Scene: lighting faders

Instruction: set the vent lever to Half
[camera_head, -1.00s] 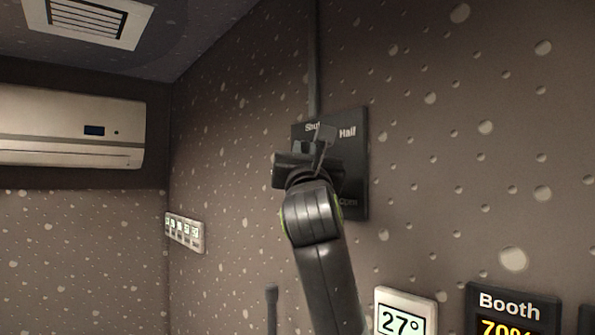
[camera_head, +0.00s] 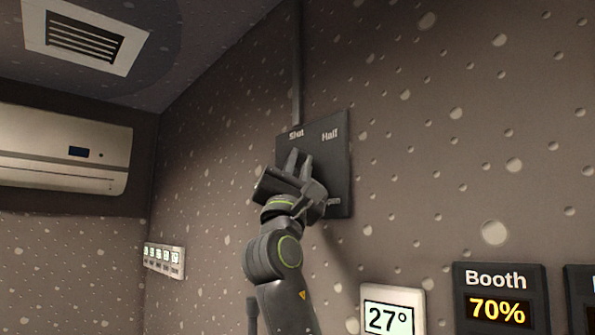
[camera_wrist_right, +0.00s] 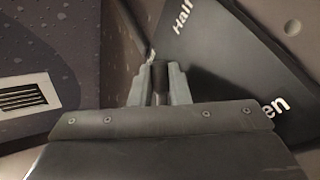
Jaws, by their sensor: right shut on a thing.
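The vent lever's dark panel (camera_head: 338,165) is on the wall in the head view, with "Shut" at its upper left and "Half" at its upper right. A third label lower down is mostly covered by my arm; the right wrist view shows its end, "en", on the panel (camera_wrist_right: 235,65). My right gripper (camera_head: 298,160) is in front of the panel, below the two upper labels. In the right wrist view its fingers (camera_wrist_right: 160,80) are shut on the dark vent lever (camera_wrist_right: 160,72). The lever's exact angle is hidden. My left gripper is not in view.
A slatted ceiling vent (camera_head: 84,42) is at upper left, above an air conditioner (camera_head: 62,150). A switch strip (camera_head: 164,260) is left of my arm. A 27° display (camera_head: 391,311) and a Booth 70% display (camera_head: 498,305) are at lower right.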

